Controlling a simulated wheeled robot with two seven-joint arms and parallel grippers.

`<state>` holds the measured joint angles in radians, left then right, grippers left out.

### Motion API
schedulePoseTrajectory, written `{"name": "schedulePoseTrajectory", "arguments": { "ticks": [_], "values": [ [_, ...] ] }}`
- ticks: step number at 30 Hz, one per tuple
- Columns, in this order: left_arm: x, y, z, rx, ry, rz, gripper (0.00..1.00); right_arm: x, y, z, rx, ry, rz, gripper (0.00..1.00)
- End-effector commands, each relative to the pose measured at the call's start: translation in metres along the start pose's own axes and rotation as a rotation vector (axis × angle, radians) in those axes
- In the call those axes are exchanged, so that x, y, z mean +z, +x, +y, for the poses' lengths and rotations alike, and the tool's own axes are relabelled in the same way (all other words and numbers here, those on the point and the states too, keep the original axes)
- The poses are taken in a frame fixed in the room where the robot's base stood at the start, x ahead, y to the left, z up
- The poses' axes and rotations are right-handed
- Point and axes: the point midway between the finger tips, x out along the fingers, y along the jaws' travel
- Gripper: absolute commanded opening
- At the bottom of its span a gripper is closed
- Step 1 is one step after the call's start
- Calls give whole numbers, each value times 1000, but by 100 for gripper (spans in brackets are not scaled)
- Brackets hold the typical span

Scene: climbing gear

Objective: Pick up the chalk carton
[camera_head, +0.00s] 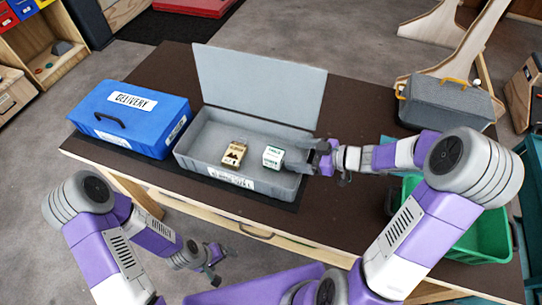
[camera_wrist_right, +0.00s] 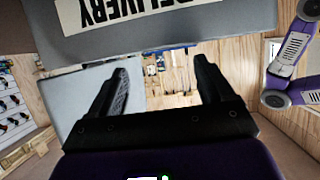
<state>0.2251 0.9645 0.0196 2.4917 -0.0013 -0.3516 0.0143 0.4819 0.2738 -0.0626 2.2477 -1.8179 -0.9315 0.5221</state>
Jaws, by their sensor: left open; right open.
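Two small cartons sit in the open grey box (camera_head: 186,151): a tan carton with a dark picture (camera_head: 234,153) and a white carton with green print (camera_head: 273,157). Their print is too small to tell for sure which is the chalk carton. My right gripper (camera_head: 308,157) is open at the box's right end, just right of the white carton; contact cannot be told. In the right wrist view its open fingers (camera_wrist_right: 168,72) show nothing between them, and neither carton is visible there. My left gripper (camera_head: 212,267) is open and empty, low in front of the table.
The grey box's lid (camera_head: 260,85) stands raised behind it. A closed blue delivery box (camera_head: 130,115) is to its left. A grey case with a yellow handle (camera_head: 445,105) and a green crate (camera_head: 484,240) are at the right. A grey panel with upside-down lettering (camera_wrist_right: 200,32) crosses the wrist view.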

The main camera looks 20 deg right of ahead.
Motion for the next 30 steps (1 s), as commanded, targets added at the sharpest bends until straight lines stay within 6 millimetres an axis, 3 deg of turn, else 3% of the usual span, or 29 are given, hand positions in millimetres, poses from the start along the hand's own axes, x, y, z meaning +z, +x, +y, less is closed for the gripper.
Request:
{"name": "schedulePoseTrajectory", "arguments": {
  "ticks": [5,21,30],
  "values": [
    [-1,12,-4,0,0,1,89,10,9,0,-1,0,1,81],
    [-3,44,-16,0,0,1,89,9,75,-1,-2,0,1,81],
    [-3,44,-16,0,0,1,89,6,79,0,0,0,0,81]
  ]
}}
